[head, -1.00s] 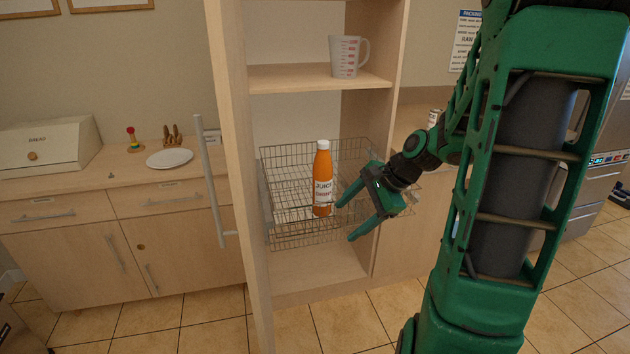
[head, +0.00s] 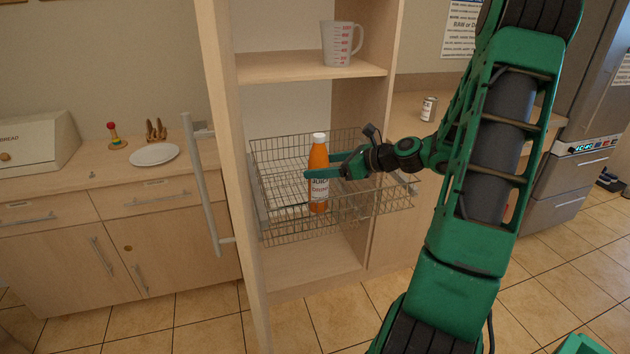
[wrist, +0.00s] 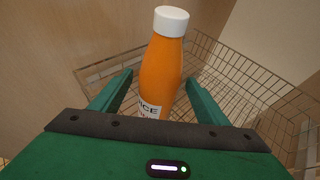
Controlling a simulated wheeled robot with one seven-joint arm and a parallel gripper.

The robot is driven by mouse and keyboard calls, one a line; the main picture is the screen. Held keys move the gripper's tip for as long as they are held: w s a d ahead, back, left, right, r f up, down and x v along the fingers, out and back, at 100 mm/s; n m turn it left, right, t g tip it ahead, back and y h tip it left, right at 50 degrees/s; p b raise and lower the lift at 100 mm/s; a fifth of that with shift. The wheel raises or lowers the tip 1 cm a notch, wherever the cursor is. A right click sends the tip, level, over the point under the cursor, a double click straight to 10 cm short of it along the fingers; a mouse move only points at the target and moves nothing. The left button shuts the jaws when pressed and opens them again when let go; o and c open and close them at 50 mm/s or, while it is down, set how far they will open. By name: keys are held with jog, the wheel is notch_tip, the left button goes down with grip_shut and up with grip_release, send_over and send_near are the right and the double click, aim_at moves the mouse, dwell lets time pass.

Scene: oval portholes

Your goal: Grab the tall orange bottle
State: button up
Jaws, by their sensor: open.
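The tall orange bottle (head: 318,172) has a white cap and a white label. It stands upright in a wire basket (head: 265,215) inside the open cabinet. My gripper (head: 318,166) is at the bottle's upper half, coming in from the right. One finger passes in front of the bottle and hides part of the label. In the wrist view the bottle (wrist: 162,68) stands between the two green fingers, with a visible gap to each side. The fingers are open and hold nothing.
A shelf above the basket holds a measuring cup (head: 338,45). The open cabinet door (head: 222,150) stands just left of the basket. A can (head: 428,108) sits on the right counter. A white plate (head: 154,154) lies on the left counter.

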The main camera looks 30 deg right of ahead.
jog(key=shift+x, duration=2.75)
jog(key=c, duration=1.7)
jog(key=shift+r, duration=0.1)
jog(key=shift+c, duration=0.2)
